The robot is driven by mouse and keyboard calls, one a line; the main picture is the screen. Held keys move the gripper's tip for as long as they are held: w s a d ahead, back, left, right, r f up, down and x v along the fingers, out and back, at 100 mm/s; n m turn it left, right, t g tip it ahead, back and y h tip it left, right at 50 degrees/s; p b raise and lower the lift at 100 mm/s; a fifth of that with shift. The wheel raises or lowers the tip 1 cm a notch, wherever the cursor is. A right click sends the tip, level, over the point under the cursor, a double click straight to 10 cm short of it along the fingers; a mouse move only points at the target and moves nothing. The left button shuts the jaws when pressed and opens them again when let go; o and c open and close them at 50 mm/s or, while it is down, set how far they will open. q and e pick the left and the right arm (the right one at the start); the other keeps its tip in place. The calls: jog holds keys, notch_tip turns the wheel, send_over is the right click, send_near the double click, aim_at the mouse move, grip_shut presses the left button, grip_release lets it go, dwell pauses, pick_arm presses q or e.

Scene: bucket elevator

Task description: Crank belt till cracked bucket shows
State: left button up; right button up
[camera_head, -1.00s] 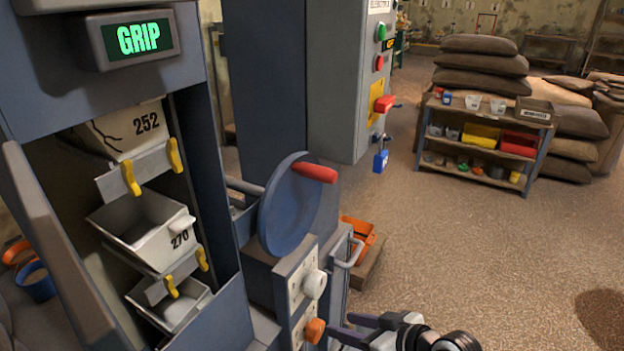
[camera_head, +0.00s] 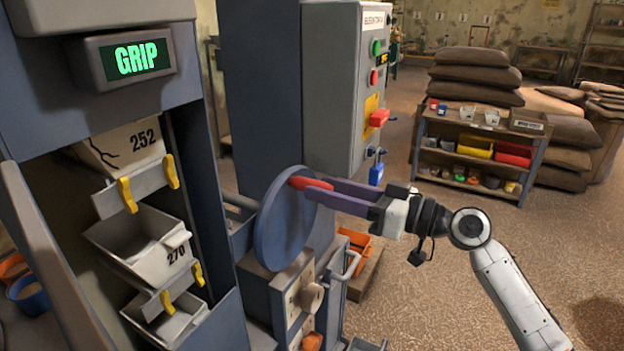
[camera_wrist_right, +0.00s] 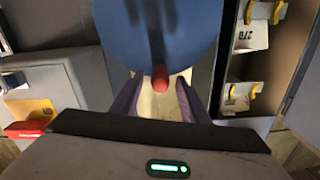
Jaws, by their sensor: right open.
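The blue crank wheel (camera_head: 280,222) stands beside the elevator housing, with a red handle (camera_head: 306,183) sticking out. My right gripper (camera_head: 325,192) is open, its two purple fingers on either side of the red handle. In the right wrist view the handle's end (camera_wrist_right: 160,76) shows between the fingertips; I cannot tell if they touch it. Bucket 252 (camera_head: 118,145), with a dark crack, shows at the top of the housing opening. Bucket 270 (camera_head: 140,246) hangs below it, and another bucket (camera_head: 176,325) is partly visible lower down. My left gripper is not in view.
A display (camera_head: 140,58) above the opening reads GRIP. A grey control box (camera_head: 336,90) with buttons, a red switch and a blue padlock (camera_head: 376,173) stands behind the wheel. A knob panel (camera_head: 306,300) sits below it. A shelf (camera_head: 480,157) and sacks stand back right; open floor lies between.

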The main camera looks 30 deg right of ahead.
jog(key=shift+p+x, duration=0.4)
jog(key=shift+x, duration=1.45)
grip_shut()
